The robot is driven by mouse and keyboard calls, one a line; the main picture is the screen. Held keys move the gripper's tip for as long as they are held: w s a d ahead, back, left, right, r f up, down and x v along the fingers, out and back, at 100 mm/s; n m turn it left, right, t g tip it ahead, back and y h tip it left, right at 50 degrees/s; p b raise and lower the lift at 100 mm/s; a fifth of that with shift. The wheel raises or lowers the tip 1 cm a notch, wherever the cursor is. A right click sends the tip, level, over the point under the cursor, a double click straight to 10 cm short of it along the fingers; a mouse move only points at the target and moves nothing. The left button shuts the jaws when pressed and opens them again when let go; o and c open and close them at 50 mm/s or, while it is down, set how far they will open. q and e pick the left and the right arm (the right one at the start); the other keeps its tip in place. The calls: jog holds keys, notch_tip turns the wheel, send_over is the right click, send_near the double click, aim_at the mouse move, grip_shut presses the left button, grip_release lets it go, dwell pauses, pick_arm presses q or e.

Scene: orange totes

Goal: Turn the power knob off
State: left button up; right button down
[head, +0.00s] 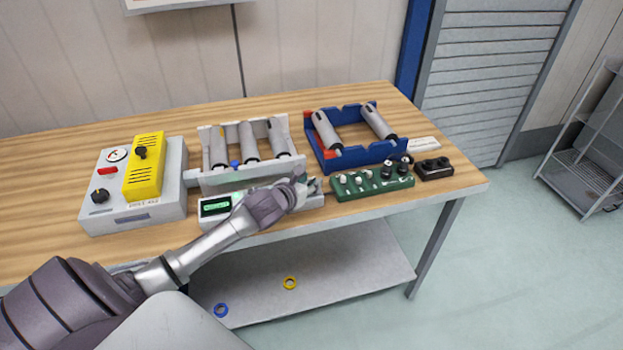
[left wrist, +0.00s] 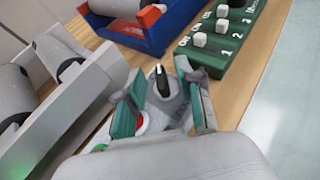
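My left gripper (head: 309,187) is above the right end of a white box with a green display (head: 216,206). In the left wrist view my left gripper (left wrist: 158,83) is open, with teal-padded fingers apart. A black knob with a white pointer mark (left wrist: 160,80) shows between the fingertips, on the box's light grey end. I cannot tell whether the fingers touch it. In the head view the knob is hidden by my gripper. No power label is readable. My right gripper is not in view.
A grey box with a yellow panel (head: 143,170) and black knobs stands at left. Behind the white box is a grey rack (head: 240,178) with cylinders. A blue rack (head: 360,157), green switch block (head: 345,188) and black block (head: 433,172) stand to the right.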

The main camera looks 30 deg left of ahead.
pick_arm(q)
jog(key=shift+x, duration=0.8)
grip_shut()
